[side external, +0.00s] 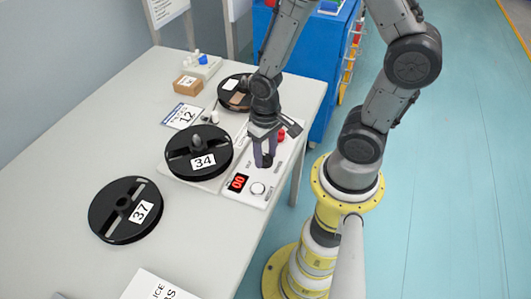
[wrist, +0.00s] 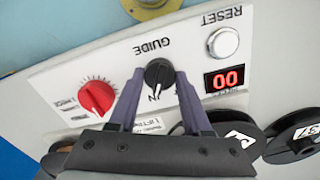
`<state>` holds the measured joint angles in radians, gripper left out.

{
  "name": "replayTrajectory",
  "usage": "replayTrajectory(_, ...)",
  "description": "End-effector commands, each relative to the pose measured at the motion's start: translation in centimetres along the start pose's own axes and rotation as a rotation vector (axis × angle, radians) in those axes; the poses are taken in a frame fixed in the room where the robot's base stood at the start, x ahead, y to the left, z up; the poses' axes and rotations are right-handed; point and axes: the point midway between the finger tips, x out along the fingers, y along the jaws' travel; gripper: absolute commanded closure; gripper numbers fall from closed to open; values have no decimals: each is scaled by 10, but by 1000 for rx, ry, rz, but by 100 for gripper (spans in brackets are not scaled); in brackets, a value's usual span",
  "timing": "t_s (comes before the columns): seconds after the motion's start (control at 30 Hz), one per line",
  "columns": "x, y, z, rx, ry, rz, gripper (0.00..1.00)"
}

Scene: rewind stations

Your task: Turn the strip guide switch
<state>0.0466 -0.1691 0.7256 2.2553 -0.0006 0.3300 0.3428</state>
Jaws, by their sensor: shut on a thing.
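The strip guide switch is a black knob (wrist: 158,73) under the label GUIDE on the white control panel (wrist: 120,50). In the side external view the knob is mostly hidden by my fingers. My gripper (wrist: 157,80) is at the panel, with its two purple-grey fingers on either side of the knob, shut on it. In the side external view my gripper (side external: 264,160) points down onto the panel.
A red dial (wrist: 96,97) is beside the knob. A white RESET button (wrist: 223,42) and a red 00 display (wrist: 224,78) are on the other side. Reel 34 (side external: 185,148) stands close by the panel. Reel 37 (side external: 110,205) lies on the table.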

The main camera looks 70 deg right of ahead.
Motion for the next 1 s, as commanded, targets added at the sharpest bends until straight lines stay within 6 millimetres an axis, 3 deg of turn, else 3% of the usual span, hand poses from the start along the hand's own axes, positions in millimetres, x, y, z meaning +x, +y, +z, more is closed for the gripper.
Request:
replayTrajectory(0.13,-1,0,0,3,1,-1,100)
replayTrajectory(0.17,-1,0,0,4,1,-1,46)
replayTrajectory(0.3,-1,0,0,2,1,-1,21)
replayTrajectory(0.67,-4,0,-1,0,3,-1,21)
replayTrajectory(0.87,-31,-1,-2,1,8,-3,21)
replayTrajectory(1.0,-63,-1,-2,1,10,-4,21)
